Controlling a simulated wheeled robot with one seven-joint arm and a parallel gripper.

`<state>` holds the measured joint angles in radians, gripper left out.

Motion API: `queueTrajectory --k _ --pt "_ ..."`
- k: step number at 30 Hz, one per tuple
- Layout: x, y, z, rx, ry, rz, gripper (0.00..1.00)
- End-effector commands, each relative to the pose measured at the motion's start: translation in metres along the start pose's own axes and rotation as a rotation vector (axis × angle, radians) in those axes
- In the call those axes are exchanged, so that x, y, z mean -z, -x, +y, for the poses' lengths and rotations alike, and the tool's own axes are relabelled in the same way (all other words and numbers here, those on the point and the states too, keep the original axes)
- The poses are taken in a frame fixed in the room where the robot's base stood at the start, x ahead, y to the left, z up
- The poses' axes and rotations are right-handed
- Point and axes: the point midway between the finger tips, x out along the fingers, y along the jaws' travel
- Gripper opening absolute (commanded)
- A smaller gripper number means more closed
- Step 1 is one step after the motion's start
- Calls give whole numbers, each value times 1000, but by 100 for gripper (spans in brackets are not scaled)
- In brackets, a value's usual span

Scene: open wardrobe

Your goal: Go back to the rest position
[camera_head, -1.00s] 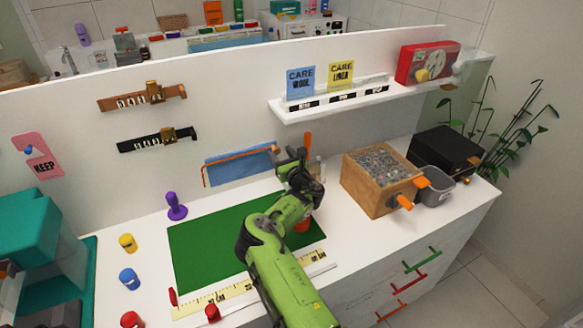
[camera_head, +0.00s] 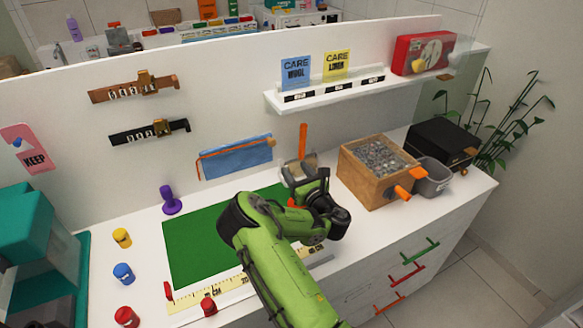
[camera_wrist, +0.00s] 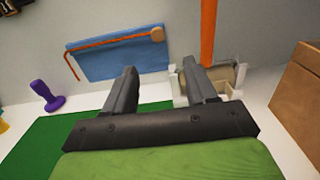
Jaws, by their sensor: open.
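My gripper (camera_head: 303,172) hangs over the right part of the green mat (camera_head: 195,245) in the head view. In the wrist view my gripper (camera_wrist: 160,70) has its two dark fingers apart with nothing between them. Beyond the fingers is a blue cloth panel (camera_wrist: 100,58) with an orange strip on the wall. To the right, an upright orange handle (camera_wrist: 208,32) stands at a pale holder (camera_wrist: 238,78), partly hidden by the right finger.
A wooden box (camera_head: 370,185) of grey pieces and a grey bin (camera_head: 434,176) stand right of my arm. A shelf (camera_head: 290,105) juts from the wall above.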

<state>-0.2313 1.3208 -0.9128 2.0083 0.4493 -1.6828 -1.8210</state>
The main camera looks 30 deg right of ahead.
Motion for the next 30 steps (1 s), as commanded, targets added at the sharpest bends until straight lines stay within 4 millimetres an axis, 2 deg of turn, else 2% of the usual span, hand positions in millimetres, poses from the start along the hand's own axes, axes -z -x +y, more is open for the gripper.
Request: queueTrajectory --k 5,8,11,12,15,18,20,23,26,30 --pt "0 0 0 1 -1 0 56" --pt "-13 0 -10 57 -73 -24 56" --pt "-43 5 -38 226 -323 -92 56" --pt "-56 11 -51 308 -466 -125 56" --pt "-76 30 -74 493 -843 -200 56" --pt "-87 52 -78 641 -1218 -253 56" --pt "-92 66 -72 714 -1436 -273 56" --pt "-99 91 -48 824 -1781 -273 56" --pt "-110 119 -13 925 -2088 -238 56" --pt "-130 170 47 1076 -2429 -135 56"
